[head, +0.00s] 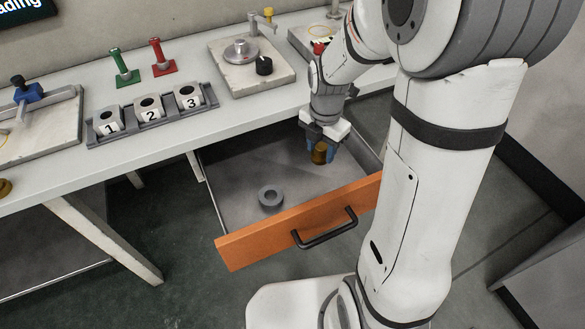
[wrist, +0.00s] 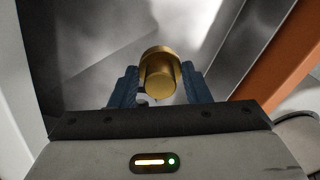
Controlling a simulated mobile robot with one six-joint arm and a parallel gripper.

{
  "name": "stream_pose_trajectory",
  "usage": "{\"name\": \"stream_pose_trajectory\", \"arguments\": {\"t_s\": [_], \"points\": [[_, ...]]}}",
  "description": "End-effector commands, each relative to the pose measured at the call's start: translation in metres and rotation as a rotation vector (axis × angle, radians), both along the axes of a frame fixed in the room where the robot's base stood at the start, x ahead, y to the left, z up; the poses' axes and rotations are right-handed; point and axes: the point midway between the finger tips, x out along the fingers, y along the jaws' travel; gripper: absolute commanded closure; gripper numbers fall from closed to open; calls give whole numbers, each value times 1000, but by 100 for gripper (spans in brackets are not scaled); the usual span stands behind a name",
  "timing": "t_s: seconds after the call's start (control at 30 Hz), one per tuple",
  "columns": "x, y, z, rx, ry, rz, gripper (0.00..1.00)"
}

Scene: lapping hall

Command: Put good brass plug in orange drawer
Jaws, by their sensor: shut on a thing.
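The brass plug (head: 319,153) is held between the blue fingers of my gripper (head: 320,148), over the right part of the open drawer. In the wrist view the brass plug (wrist: 160,75) is between the fingertips of my gripper (wrist: 158,85), with the grey drawer floor behind it. The drawer with the orange front (head: 270,234) is pulled out below the bench. I cannot tell how far the plug is above the drawer floor.
A grey ring (head: 270,198) lies in the drawer near its front. On the bench (head: 200,130) stand a rack with numbered blocks 1, 2 and 3 (head: 150,108), green (head: 124,68) and red (head: 160,57) gauges, and a stone plate (head: 252,66). The drawer's back left floor is clear.

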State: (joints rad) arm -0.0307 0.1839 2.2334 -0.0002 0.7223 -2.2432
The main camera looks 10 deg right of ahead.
Motion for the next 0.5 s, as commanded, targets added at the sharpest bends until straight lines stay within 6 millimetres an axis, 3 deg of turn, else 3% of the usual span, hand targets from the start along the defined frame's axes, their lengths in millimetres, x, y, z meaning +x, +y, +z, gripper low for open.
{"name": "stream_pose_trajectory", "arguments": {"t_s": [0.2,0.5], "points": [[-1,0,-43,0,5,8,91],[-1,0,-71,0,4,7,91]]}}
